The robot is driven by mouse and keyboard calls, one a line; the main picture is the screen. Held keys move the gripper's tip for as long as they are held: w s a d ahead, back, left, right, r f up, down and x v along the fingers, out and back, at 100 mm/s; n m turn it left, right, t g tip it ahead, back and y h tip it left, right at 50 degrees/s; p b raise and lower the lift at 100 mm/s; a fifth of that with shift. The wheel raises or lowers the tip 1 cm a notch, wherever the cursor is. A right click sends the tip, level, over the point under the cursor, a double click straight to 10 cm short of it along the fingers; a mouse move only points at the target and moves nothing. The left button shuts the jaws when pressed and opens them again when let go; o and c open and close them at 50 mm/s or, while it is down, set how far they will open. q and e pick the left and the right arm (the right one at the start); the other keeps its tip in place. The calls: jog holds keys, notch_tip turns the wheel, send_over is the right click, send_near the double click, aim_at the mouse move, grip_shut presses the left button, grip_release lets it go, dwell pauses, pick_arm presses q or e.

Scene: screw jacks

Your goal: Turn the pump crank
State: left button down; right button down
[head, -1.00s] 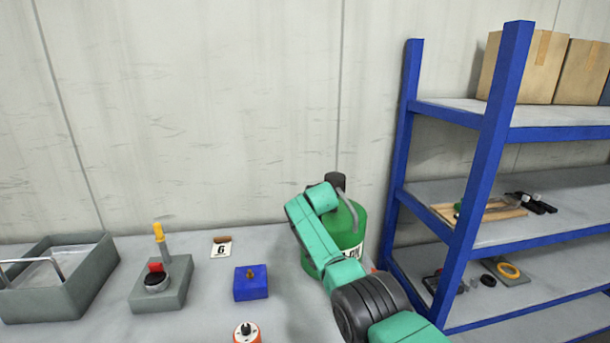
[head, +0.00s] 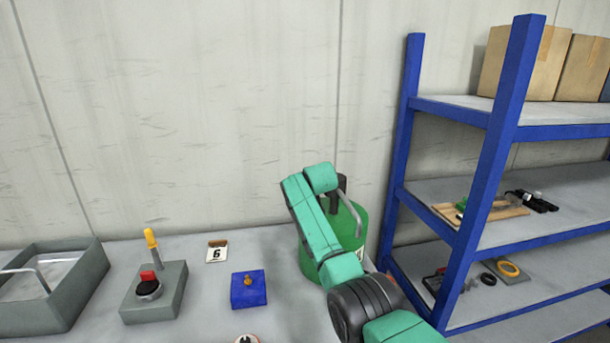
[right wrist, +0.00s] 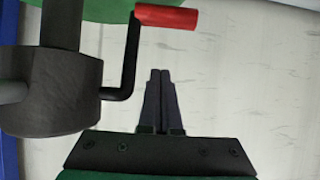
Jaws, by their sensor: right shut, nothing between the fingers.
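The pump stands on a green drum (head: 347,232) on the bench, beside the blue shelf; my right arm covers part of both. In the right wrist view the dark pump body (right wrist: 50,95) is at the left. Its crank (right wrist: 131,60) is a bent black rod with a red grip (right wrist: 167,17) at the top. My right gripper (right wrist: 160,72) is shut and empty, with its fingertips pictured just right of the rod and below the grip. Depth between them is hard to judge, and I see no clear contact. The right gripper is hidden in the head view. My left gripper is out of view.
A blue shelf rack (head: 470,210) stands close at the right. On the bench are a blue box (head: 250,298), a number 6 card (head: 217,250), a grey lever box (head: 170,300) and a grey tray (head: 85,285). The bench around the card is clear.

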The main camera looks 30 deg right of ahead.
notch_tip(320, 180, up, 4)
jog(key=b, duration=0.1)
jog(key=s+a+f+n+t+b, duration=0.1)
jog(key=s+a+f+t+b, duration=0.2)
jog(key=a+b, duration=0.35)
jog(key=shift+m+t+h, duration=0.5)
jog(key=shift+t+h, duration=0.1)
jog(key=shift+t, duration=0.2)
jog(key=s+d+b, duration=0.1)
jog(key=s+b, duration=0.1)
jog(key=s+d+f+b, duration=0.1)
jog(key=s, duration=0.1)
jog(key=s+d+b, duration=0.2)
jog(key=shift+s+f+b, duration=0.1)
jog(key=shift+f+b, duration=0.1)
jog(key=shift+b, duration=0.1)
jog(key=p+x, duration=0.2)
jog(key=x, duration=0.6)
jog(key=shift+w+a, duration=0.1)
jog(key=shift+w, duration=0.1)
jog(key=shift+w+f+p, duration=0.15)
jog(key=shift+w+p, duration=0.15)
jog(key=shift+p, duration=0.05)
jog(key=shift+s+a+f+p, duration=0.15)
jog(key=shift+s+f+p, duration=0.05)
jog(key=shift+s+f, duration=0.5)
jog(key=shift+s+a+f+p, duration=0.15)
jog(key=shift+s+f+p, duration=0.05)
jog(key=shift+s+f, duration=0.55)
jog(key=shift+w, duration=0.1)
